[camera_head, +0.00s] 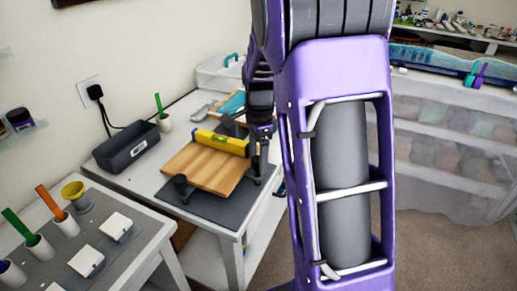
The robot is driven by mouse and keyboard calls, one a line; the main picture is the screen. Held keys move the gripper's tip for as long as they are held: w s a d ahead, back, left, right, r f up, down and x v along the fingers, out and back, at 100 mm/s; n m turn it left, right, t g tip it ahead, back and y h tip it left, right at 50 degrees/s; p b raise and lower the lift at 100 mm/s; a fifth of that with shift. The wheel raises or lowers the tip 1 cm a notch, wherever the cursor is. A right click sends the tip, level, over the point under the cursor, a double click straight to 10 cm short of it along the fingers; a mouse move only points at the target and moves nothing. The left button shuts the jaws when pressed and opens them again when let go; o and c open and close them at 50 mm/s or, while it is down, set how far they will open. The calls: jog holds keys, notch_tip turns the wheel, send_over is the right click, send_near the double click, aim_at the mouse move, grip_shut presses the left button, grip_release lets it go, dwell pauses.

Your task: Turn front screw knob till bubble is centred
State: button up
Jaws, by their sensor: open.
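A yellow spirit level (221,143) lies across the far part of a wooden board (203,171). Its bubble is too small to read. A black screw knob (181,185) stands at the board's front left corner, clear of my gripper. My gripper (262,160) points down at the board's right edge, beside the level's right end. It is small and dark here, with its jaws open. Dark parts below it at the front right corner may include another knob, and I cannot tell whether the fingers touch it. My purple arm hides what lies to the right.
A dark mat (203,208) lies under the board on a white table. A grey bin (127,148) and a cup with a green stick (163,122) stand behind. A nearer table at left holds cups and white blocks (116,226).

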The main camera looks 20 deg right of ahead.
notch_tip(320, 180, up, 17)
jog(key=p, duration=0.1)
jog(key=shift+d+r, duration=0.15)
dwell(0.5)
